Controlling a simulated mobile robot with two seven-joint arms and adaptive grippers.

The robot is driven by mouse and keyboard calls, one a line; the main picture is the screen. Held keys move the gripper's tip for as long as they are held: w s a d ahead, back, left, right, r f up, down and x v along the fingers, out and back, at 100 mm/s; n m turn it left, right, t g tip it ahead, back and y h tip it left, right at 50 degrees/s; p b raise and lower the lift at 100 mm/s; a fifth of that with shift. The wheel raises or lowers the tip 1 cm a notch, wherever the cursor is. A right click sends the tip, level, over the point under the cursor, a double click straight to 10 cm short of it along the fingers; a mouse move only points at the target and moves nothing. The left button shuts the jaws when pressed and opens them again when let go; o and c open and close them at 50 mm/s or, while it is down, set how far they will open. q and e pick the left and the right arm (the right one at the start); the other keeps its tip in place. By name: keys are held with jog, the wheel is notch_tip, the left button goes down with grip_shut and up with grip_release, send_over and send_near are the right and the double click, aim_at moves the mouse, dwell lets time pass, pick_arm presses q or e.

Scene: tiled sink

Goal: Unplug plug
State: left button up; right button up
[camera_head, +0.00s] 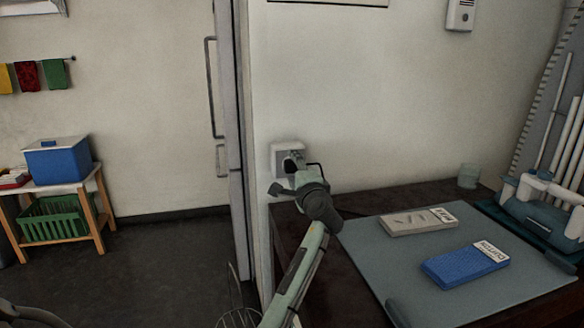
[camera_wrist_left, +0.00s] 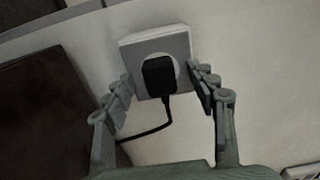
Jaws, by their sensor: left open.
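A black plug (camera_wrist_left: 158,77) sits in a white wall socket (camera_wrist_left: 180,46), in the middle of the left wrist view. Its black cord hangs down and curves off to the left. My left gripper (camera_wrist_left: 160,90) is open, with one finger on each side of the plug and a gap to it on both sides. In the head view my left gripper (camera_head: 289,176) is in front of the socket (camera_head: 279,152) and hides much of it and the plug. My right gripper does not show.
A dark counter (camera_head: 400,197) runs along the wall below the socket, with a grey mat (camera_head: 400,262) on it. A grey box (camera_head: 418,221) and a blue box (camera_head: 465,264) lie on the mat. A door frame stands left of the socket.

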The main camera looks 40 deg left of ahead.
pick_arm(q)
jog(key=shift+c, duration=0.3)
grip_shut()
jog(key=p+v, duration=0.1)
jog(key=v, duration=0.5)
jog(key=shift+p, duration=0.3)
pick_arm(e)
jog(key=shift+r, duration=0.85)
pick_arm(q)
jog(key=shift+d, duration=0.1)
dwell(0.6)
